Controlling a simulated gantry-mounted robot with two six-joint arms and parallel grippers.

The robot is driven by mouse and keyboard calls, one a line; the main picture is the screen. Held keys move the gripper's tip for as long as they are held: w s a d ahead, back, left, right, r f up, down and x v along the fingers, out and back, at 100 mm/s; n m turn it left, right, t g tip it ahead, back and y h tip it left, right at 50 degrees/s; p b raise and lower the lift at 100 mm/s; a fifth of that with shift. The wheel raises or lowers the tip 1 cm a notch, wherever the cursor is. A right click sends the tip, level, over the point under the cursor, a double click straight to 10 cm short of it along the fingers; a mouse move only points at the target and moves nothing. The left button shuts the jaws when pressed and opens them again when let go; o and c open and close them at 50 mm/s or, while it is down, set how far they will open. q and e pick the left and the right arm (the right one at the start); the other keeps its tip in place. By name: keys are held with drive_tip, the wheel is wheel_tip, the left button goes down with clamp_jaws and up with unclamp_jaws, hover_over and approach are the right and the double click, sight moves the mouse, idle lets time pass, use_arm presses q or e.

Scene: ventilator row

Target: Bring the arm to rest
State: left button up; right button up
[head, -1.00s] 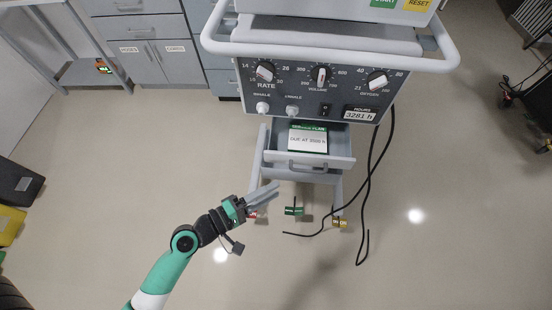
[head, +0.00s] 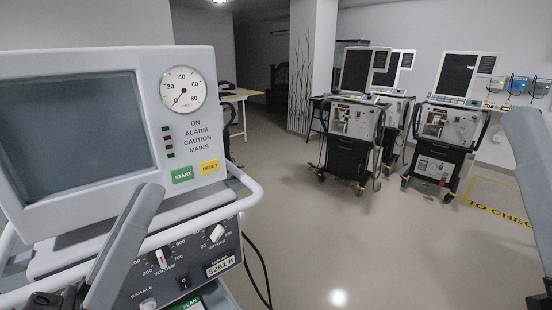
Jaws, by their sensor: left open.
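My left gripper (head: 128,240) is at the lower left, close to the camera. One long grey finger of it shows clearly, pointing up in front of the ventilator. It is open, with nothing seen in it; the rest of it is hidden or out of frame. A grey finger-like part, probably of my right gripper (head: 532,160), is cut off by the right edge, and its opening cannot be told. The near ventilator (head: 185,120) fills the left side, with a dark screen, a round gauge and START and RESET buttons. I cannot tell whether the left finger touches it.
The ventilator's white handle rail (head: 245,190) curves around its front near the left finger. A black cable (head: 260,268) hangs beside it. More ventilators on wheels (head: 350,145) stand at the back right. A yellow floor marking (head: 498,203) lies at right. The middle floor is clear.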

use_arm(q)
drive_tip(key=s+a+r+m+t+y, duration=0.2)
drive_tip(key=s+a+r+t+y, duration=0.2)
drive_tip(key=a+r+y, duration=0.35)
wheel_tip(320, 180, up, 29)
drive_tip(key=d+y+p, duration=0.1)
drive_tip(key=d+p, duration=0.1)
drive_tip(key=p, duration=2.6)
wheel_tip(320, 180, down, 28)
drive_tip(key=b, duration=2.7)
drive_tip(key=shift+d+b, duration=0.15)
drive_tip(key=shift+b, duration=0.2)
